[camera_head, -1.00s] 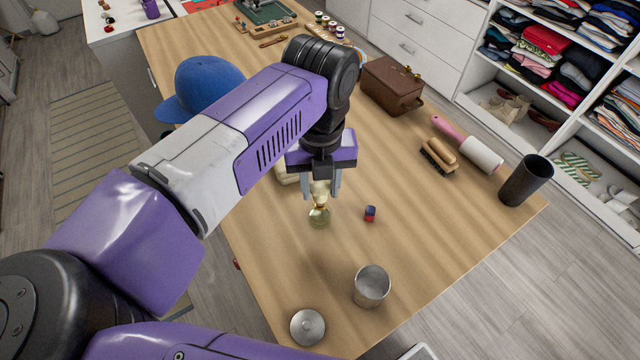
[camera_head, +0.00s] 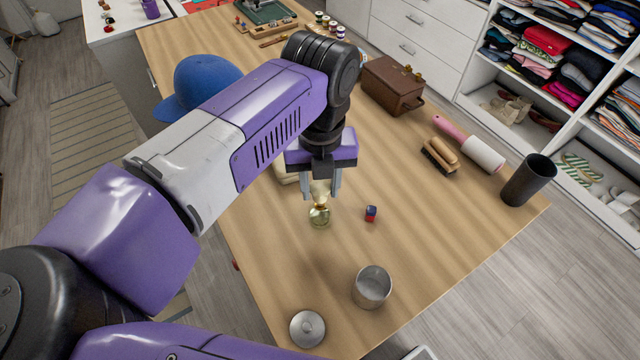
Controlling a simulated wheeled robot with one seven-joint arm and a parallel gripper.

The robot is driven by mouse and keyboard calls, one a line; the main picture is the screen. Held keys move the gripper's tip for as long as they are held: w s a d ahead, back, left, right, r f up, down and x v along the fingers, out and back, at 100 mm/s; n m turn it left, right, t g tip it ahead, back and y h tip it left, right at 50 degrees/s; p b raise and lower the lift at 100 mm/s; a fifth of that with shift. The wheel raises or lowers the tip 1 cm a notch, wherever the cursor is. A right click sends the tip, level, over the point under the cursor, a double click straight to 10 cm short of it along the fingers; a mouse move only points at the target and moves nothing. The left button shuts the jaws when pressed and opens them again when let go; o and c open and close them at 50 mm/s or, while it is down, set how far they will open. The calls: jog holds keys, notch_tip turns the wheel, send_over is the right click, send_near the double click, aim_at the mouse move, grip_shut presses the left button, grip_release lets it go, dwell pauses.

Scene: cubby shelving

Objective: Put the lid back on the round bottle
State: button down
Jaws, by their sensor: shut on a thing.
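The round bottle (camera_head: 319,217) is a small clear, yellowish glass bottle standing on the wooden table near the middle of the head view. My gripper (camera_head: 320,189) points down directly above it, with one finger on each side of a pale gold lid (camera_head: 319,190). The gripper is shut on this lid. The lid is in line with the bottle's neck, and its lower end is at or just over the neck. I cannot tell whether it is seated.
A small red and blue cube (camera_head: 371,213) lies right of the bottle. An open metal canister (camera_head: 371,288) and a round silver lid (camera_head: 307,328) are near the front edge. A brush (camera_head: 440,157), black cup (camera_head: 527,180) and brown box (camera_head: 392,86) stand right; a blue cap (camera_head: 205,85) lies left.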

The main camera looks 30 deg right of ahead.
jog(key=shift+f+b, duration=1.2)
jog(key=shift+b, duration=0.85)
dwell(1.5)
